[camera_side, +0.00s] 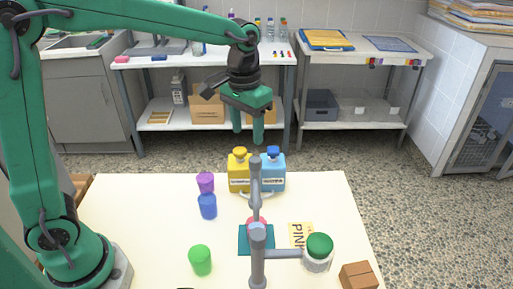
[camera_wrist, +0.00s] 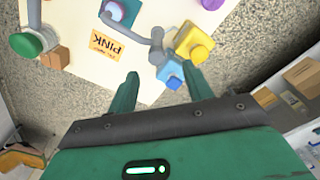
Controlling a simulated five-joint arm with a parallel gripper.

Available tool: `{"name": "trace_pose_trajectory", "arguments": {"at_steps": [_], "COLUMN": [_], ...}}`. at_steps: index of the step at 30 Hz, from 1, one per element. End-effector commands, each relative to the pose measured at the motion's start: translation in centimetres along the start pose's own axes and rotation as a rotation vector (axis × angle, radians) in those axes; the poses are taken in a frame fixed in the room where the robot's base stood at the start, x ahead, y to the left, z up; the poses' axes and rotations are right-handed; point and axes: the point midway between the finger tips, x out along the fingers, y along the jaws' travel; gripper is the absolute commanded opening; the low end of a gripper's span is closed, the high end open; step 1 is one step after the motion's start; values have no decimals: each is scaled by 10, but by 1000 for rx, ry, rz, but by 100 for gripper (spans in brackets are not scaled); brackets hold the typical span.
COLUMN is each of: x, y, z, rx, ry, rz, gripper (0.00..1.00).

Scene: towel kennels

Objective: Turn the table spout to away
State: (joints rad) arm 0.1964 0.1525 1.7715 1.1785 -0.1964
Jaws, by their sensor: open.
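A grey post with a bent arm (camera_side: 255,176), spout-like, stands near the bottles. In the wrist view the bent arm (camera_wrist: 131,39) reaches left from the post towards a teal mat (camera_wrist: 128,10). In the side view it comes forward over the teal mat (camera_side: 243,243), where a pink thing (camera_side: 256,222) is partly hidden. A second grey post (camera_side: 258,262) stands in front, with a straight arm reaching right to a green-topped white holder (camera_side: 318,251). The pictures do not label either as the spout. My gripper (camera_side: 247,131) is open and empty, above the table's far edge.
Yellow (camera_side: 239,171) and blue (camera_side: 272,170) bottles stand close to the rear post. Purple (camera_side: 205,182), blue (camera_side: 208,206) and green (camera_side: 200,260) cylinders stand left. A PINK card (camera_side: 300,234) and brown box (camera_side: 358,276) are right.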

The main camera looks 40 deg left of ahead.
Motion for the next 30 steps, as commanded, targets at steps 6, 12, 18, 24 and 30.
{"name": "trace_pose_trajectory", "arguments": {"at_steps": [6, 12, 18, 24, 30], "x": [12, 13, 19, 37, 62], "y": [10, 11, 10, 10, 10], "z": [-13, -15, -14, -13, -12], "rx": [1, 0, 0, 0, 0], "ry": [-37, -39, -40, -42, -43], "rz": [-7, -8, -8, -8, -9], "gripper": [50, 50, 50, 50, 50]}}
